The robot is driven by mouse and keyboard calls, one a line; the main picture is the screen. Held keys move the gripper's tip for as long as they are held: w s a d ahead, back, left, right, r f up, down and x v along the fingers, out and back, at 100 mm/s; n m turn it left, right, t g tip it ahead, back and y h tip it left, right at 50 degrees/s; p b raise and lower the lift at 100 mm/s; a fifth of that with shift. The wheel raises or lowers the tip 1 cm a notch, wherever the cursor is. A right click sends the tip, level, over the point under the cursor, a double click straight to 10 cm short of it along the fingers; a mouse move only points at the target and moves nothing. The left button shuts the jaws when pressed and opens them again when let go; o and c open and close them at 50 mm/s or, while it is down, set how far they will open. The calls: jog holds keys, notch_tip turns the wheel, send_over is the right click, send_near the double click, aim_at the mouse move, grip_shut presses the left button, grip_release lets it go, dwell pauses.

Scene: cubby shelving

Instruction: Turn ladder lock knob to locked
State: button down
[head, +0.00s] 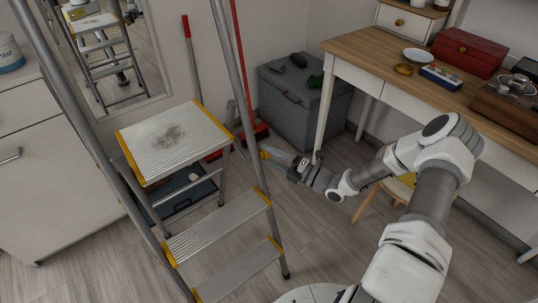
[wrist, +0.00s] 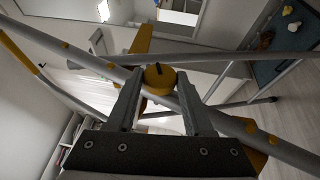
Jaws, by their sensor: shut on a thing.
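The stepladder (head: 222,213) stands open at the left centre, with grey metal rails, ribbed steps and yellow edge trim. Its lock knob (wrist: 159,76) is a round yellow knob with a dark slot across its face, beside a grey tube in the wrist view. My gripper (wrist: 160,90) is shut on the knob, one finger on each side of it. In the head view my gripper (head: 271,154) reaches in from the right to the ladder's right rail; the knob is too small there to make out clearly.
A blue-grey tray (head: 180,198) lies on the floor behind the ladder. A grey storage box (head: 292,112) stands at the back wall. A wooden-topped desk (head: 372,58) is at the right, with a small stool (head: 372,198) below. Bare floor (head: 315,245) lies right of the ladder.

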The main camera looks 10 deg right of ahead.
jog(key=shift+w, duration=0.1)
jog(key=shift+c, duration=1.4)
grip_release()
jog(key=p+v, duration=0.3)
jog(key=v, duration=1.4)
jog(key=shift+d, duration=0.25)
